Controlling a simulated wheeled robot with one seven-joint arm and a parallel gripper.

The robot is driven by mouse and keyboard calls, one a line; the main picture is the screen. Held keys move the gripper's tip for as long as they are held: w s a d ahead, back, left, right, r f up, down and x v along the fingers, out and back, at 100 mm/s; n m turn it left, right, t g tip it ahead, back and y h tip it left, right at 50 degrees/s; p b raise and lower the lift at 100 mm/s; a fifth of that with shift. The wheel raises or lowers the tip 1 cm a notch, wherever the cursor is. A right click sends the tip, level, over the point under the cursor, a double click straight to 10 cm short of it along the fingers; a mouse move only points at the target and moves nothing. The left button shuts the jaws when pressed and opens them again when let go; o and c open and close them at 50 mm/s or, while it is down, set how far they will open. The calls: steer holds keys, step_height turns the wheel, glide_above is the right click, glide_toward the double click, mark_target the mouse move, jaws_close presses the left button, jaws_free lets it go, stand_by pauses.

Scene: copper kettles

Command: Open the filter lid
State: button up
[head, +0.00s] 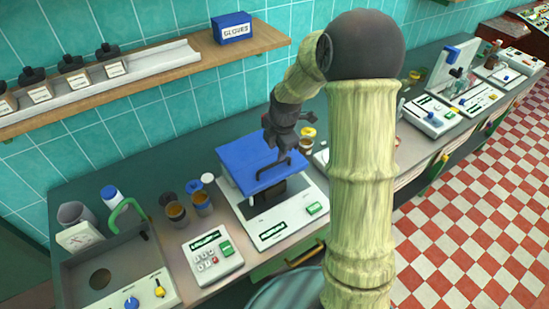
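A blue square lid (238,159) sits on a white machine (262,228) on the counter, in the middle of the head view. I take it to be the filter lid. A dark bar handle (272,168) shows at its front right. The lid looks roughly level; I cannot tell whether it is fully closed. My dark gripper (283,145) points down over the lid's right part, close to the handle. Whether it touches the handle is unclear. Its fingers are small and dark, so their opening cannot be made out.
A keypad device (212,257) and two small jars (188,208) stand left of the machine. A grey unit with a green hoop (125,215) is further left. A shelf (150,80) with a blue gloves box (232,28) runs above. My arm hides part of the counter at right.

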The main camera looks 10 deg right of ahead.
mark_target(275, 164)
steer(key=f, duration=0.3)
steer(key=w+f+p, duration=0.1)
steer(key=f, duration=0.2)
steer(key=shift+w+a+f, duration=0.15)
steer(key=shift+a+f, duration=0.05)
steer(key=shift+f, duration=0.1)
jaws_close()
